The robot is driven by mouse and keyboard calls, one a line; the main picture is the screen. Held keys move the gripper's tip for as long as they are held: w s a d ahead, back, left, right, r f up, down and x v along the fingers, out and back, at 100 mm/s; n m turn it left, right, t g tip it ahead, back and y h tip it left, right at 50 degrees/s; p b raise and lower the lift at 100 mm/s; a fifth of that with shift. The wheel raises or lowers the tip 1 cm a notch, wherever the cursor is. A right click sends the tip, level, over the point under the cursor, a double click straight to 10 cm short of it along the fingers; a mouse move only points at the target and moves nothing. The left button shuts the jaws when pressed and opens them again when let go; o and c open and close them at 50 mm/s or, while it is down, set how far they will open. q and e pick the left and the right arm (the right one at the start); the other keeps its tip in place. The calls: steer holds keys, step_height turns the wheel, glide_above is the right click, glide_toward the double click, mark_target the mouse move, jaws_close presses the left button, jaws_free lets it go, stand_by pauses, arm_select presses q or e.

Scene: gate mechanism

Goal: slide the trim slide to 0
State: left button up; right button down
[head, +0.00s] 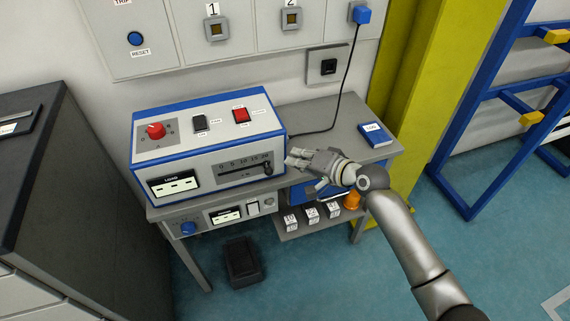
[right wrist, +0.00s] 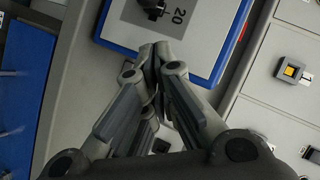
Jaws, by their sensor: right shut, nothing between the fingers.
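The trim slide (head: 245,167) is a dark slot under a scale marked 0 to 20 on the front of a blue and white box (head: 208,122). Its black knob (head: 267,168) stands at the right end, by the 20. In the right wrist view the knob (right wrist: 152,9) shows at the top edge beside the printed 20. My right gripper (head: 291,158) is shut and empty just right of the box. In the right wrist view its fingertips (right wrist: 160,48) are together, apart from the knob. My left gripper is out of view.
The box has a red dial (head: 155,131), a black switch (head: 199,123), a red switch (head: 241,115) and a LOAD display (head: 175,186). A black cable runs behind it to a blue plug (head: 361,14). A blue LOG book (head: 374,134) lies on the grey bench's right end.

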steer(key=shift+s+a+f, duration=0.1)
steer(key=shift+a+f, duration=0.45)
steer(key=shift+a, duration=0.3)
steer(key=shift+s+a+f, duration=0.1)
steer(key=shift+a+f, duration=0.4)
steer(key=shift+a, duration=0.3)
steer(key=s+a+p, duration=0.1)
steer(key=a+p, duration=0.1)
steer(key=a, duration=0.1)
steer(key=s+a+p, duration=0.1)
steer(key=a, duration=0.3)
steer(key=s+a+p, duration=0.1)
steer(key=a+p, duration=0.1)
steer(key=a, duration=0.2)
steer(key=shift+s+a+r+p, duration=0.1)
steer(key=shift+s+r+p, duration=0.05)
steer(key=shift+s+p, duration=0.2)
steer(key=shift+s+a, duration=0.15)
steer(key=shift+a, duration=0.3)
